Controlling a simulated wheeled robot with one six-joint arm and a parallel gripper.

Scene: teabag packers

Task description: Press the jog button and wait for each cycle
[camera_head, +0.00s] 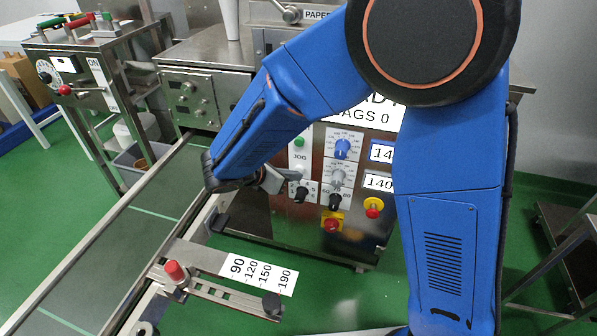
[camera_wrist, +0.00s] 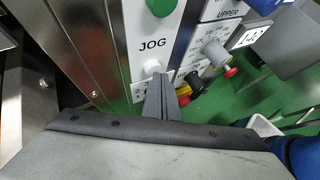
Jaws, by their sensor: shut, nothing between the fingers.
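The grey control panel (camera_head: 316,195) carries a green button (camera_head: 299,142) above the printed word JOG. In the wrist view the green button (camera_wrist: 161,6) is at the top, and a white button (camera_wrist: 152,66) sits just below the JOG label. My gripper (camera_wrist: 161,76) is shut and empty, its fingertips just below the white button in the picture; whether they touch it I cannot tell. In the head view my gripper (camera_head: 273,180) is at the panel's left edge, beside the JOG column. The display (camera_head: 358,116) is partly hidden by my arm and reads "BAGS 0".
A conveyor (camera_head: 130,235) runs along the left. A ruled plate (camera_head: 258,272) with a red knob (camera_head: 175,271) juts out in front. A second machine (camera_head: 85,65) stands back left.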

